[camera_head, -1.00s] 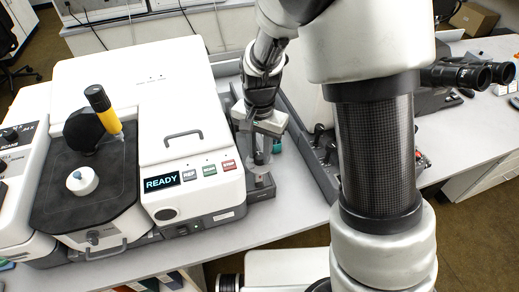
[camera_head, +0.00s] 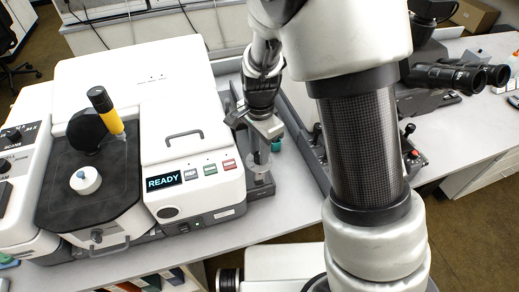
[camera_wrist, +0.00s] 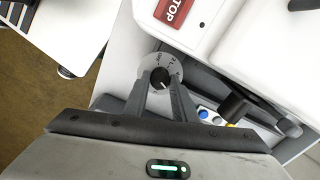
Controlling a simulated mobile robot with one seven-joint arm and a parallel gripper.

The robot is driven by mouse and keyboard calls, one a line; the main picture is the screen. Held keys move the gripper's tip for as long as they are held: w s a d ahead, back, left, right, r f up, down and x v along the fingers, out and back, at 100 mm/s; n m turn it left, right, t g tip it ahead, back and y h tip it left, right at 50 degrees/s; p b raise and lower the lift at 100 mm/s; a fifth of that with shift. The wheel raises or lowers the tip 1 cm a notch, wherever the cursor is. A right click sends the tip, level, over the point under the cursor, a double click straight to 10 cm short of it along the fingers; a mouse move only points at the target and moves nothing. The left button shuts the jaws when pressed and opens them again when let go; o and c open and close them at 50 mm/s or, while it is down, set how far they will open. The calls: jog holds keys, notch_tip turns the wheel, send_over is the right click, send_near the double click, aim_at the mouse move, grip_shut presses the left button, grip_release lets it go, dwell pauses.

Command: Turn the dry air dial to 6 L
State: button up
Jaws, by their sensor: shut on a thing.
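The instrument's display reads READY (camera_head: 164,181), with a red STOP button (camera_wrist: 175,11) close to the dial in the wrist view. A black microscope with eyepieces (camera_head: 460,76) stands to the right. Pale bench (camera_head: 290,225) lies free in front of the unit.

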jog(key=o, duration=1)
jog(key=shift+o, duration=0.2)
notch_tip(320, 180, up, 18)
jog(key=p, duration=0.1)
jog(key=shift+f, duration=0.25)
